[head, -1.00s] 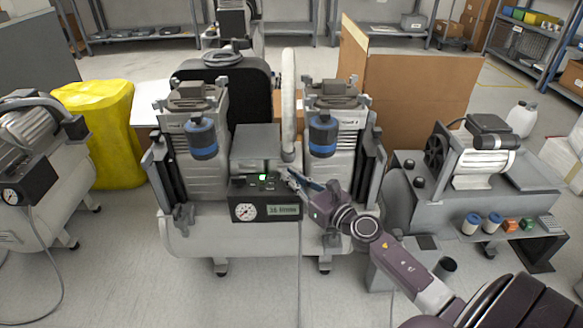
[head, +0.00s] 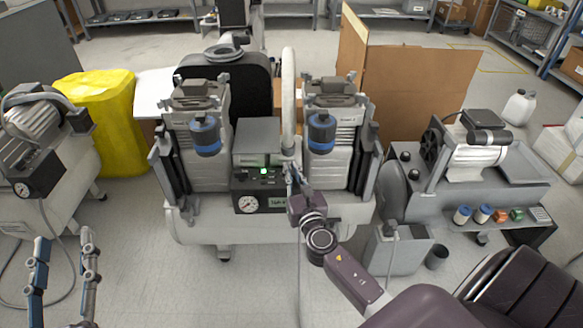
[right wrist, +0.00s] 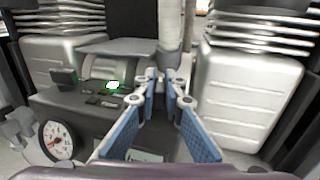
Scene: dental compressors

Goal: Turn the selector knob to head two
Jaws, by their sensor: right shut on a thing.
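The control panel (head: 243,187) of the middle compressor carries a lit green light (head: 263,171), a round gauge (head: 246,205) and a partly covered display (head: 277,202). My right gripper (head: 288,168) is at the panel's right end, with its fingers steeply angled. In the right wrist view, its blue-padded fingers (right wrist: 161,80) come close together at the tips, right of the green light (right wrist: 113,85). They are shut on what seems to be the selector knob, which the tips hide; its setting cannot be read. My left gripper (head: 64,240) is open and empty at lower left, over the floor.
Two cylinder units with blue filters (head: 205,136) (head: 322,132) flank the panel, and a pale hose (head: 289,90) rises behind it. Another compressor (head: 470,150) stands at right, one (head: 38,190) at left. Grey floor (head: 150,270) is open in front.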

